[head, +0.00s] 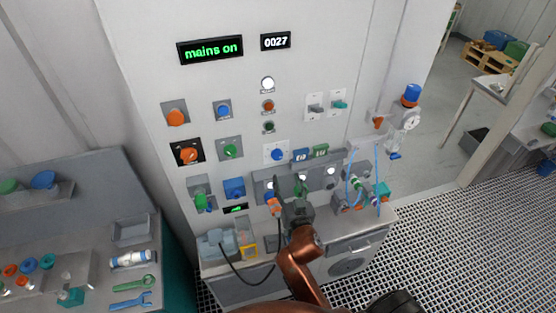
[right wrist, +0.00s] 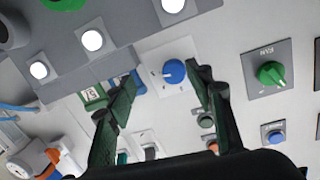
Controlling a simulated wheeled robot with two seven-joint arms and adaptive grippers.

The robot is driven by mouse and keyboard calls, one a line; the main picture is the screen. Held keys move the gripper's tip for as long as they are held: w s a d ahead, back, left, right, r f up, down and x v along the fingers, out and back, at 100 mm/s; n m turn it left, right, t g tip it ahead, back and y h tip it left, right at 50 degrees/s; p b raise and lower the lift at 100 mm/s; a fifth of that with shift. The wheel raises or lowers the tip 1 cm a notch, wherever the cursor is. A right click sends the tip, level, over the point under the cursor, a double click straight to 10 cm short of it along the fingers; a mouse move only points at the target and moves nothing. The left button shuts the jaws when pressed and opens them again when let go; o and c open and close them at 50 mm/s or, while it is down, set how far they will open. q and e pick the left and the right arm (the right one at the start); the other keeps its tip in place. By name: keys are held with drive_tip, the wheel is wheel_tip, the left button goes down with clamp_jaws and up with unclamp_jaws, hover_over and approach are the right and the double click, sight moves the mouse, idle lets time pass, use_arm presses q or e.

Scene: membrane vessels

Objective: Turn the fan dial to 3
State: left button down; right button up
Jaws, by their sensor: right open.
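The fan dial (right wrist: 270,74) is a green knob on a grey square plate marked FAN, on the right in the right wrist view. In the head view the fan dial (head: 230,152) is on the upright panel, left of a blue dial (head: 277,154). Its scale is too small to read. My right gripper (head: 290,186) is in front of the panel, below and right of the fan dial. Its fingers (right wrist: 163,82) are open and empty, with the blue dial (right wrist: 174,71) showing between them. My left gripper is not in view.
Several other dials and buttons surround the fan dial, including an orange knob on black (head: 188,154) and a blue button (head: 223,110). A ledge with a grey-blue container (head: 217,242) juts out under the panel. A display reads "mains on" (head: 211,50).

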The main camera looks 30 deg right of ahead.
sight(278, 158)
drive_tip(key=shift+t, duration=0.5)
drive_tip(key=w, duration=0.2)
drive_tip(key=w+r+p, duration=0.1)
drive_tip(key=w, duration=0.2)
drive_tip(key=w+d+r+p, duration=0.1)
drive_tip(key=w, duration=0.1)
drive_tip(key=shift+w+r, duration=0.15)
drive_tip(key=shift+w, duration=0.1)
drive_tip(key=shift+w+d, duration=0.2)
drive_tip(key=shift+w, duration=0.25)
drive_tip(key=shift+c, duration=0.7)
drive_tip(key=c, duration=1)
